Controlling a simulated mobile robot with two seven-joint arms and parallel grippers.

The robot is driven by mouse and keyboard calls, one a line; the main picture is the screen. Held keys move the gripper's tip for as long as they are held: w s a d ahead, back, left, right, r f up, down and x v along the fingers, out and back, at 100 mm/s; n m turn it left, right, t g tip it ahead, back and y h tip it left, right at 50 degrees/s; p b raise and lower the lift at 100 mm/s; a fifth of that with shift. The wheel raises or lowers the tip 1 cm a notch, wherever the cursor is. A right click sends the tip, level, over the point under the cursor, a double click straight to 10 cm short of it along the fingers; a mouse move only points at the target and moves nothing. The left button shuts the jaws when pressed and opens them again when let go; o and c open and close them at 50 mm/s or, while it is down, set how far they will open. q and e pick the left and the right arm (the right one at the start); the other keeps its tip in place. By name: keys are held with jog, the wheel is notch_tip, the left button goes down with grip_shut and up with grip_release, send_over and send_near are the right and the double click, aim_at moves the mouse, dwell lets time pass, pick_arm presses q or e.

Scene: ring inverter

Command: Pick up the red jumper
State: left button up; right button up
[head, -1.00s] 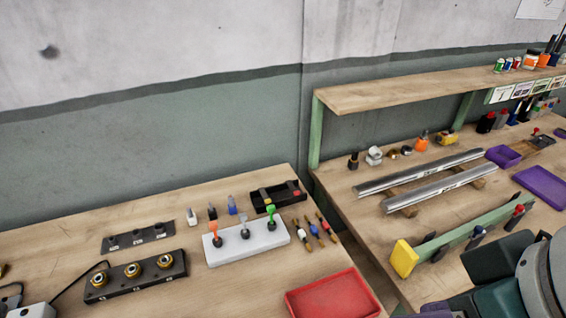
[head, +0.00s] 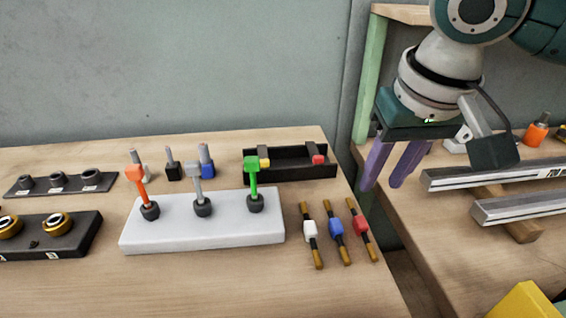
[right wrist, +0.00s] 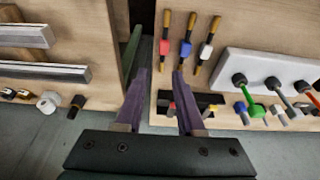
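The red jumper (head: 361,226) is a thin dark rod with brass ends and a red block at its middle. It lies on the left wooden table near its right edge, rightmost of three alike. In the right wrist view, the red jumper (right wrist: 164,47) lies just beyond the fingertips. My right gripper (head: 383,186) has purple fingers, open and empty. It hangs beyond the jumper, near the gap between the tables; the wrist view also shows the open fingers (right wrist: 159,72). My left gripper is not in view.
A blue jumper (head: 337,228) and a white jumper (head: 311,230) lie close to the left of the red one. A black tray (head: 290,178) stands behind them. A white block (head: 203,232) with coloured levers is further left. Metal rails (head: 500,172) lie on the right table.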

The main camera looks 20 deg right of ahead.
aim_at(362, 221)
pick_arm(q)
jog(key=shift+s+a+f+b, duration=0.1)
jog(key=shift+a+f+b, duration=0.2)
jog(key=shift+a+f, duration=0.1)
pick_arm(e)
jog(key=x, duration=0.3)
jog(key=shift+a+f, duration=0.15)
jog(key=shift+f, duration=0.3)
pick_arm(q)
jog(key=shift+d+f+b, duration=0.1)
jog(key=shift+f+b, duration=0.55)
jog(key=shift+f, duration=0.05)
pick_arm(e)
jog(key=x, duration=0.5)
jog(key=shift+s+a+f, duration=0.25)
jog(key=shift+s+f, duration=0.1)
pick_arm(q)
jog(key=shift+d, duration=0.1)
pick_arm(e)
jog(key=shift+c, duration=0.4)
grip_shut()
